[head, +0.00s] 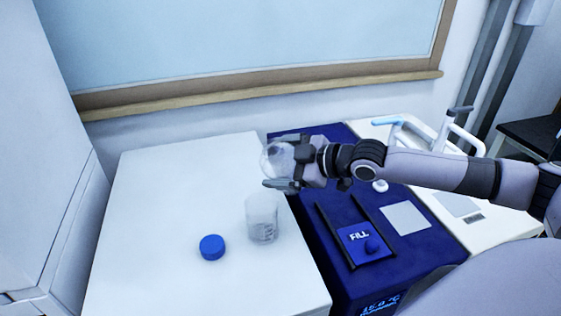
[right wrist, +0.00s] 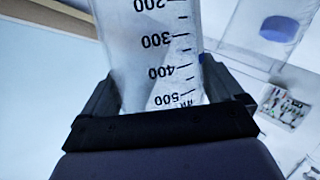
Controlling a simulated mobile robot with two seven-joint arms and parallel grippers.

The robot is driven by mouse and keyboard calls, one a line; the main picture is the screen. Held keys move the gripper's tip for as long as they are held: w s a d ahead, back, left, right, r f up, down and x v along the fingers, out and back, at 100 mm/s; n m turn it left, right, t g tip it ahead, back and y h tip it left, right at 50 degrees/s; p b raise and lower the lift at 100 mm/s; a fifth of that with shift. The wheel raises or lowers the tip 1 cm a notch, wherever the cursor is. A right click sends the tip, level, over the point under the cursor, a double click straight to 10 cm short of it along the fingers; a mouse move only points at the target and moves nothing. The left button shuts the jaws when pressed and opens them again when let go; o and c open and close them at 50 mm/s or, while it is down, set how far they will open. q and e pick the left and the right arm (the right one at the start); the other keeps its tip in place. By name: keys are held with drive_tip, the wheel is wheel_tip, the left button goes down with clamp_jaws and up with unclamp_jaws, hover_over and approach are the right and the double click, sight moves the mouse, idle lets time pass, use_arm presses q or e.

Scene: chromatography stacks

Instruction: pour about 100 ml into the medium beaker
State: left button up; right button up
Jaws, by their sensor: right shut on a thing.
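My right gripper (head: 283,168) is shut on a clear graduated vessel (head: 274,159), held above the right edge of the white table. In the right wrist view the vessel (right wrist: 155,50) lies between the fingers, with marks from 200 to 500. I cannot tell its liquid level. A clear beaker (head: 262,220) stands upright on the white table, below and a little left of the held vessel, apart from it. It looks empty, and its size label is not readable. My left gripper is not in view.
A blue cap (head: 211,247) lies on the white table (head: 160,200), left of the beaker; the table's left part is clear. A dark blue unit with a FILL panel (head: 362,245) stands to the right. A wall with a wooden ledge (head: 250,92) closes the back.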

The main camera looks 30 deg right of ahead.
drive_tip(key=shift+r, duration=0.15)
drive_tip(key=shift+f, duration=0.2)
drive_tip(key=shift+w+d+n+b, duration=0.15)
drive_tip(key=shift+n+b, duration=0.2)
drive_tip(key=shift+n, duration=0.05)
drive_tip(key=shift+f, duration=0.1)
drive_tip(key=shift+d+f+n+b, duration=0.1)
drive_tip(key=shift+n+b, duration=0.2)
drive_tip(key=shift+b, duration=0.1)
drive_tip(key=shift+w+t+h, duration=0.1)
drive_tip(key=shift+t+h, duration=0.2)
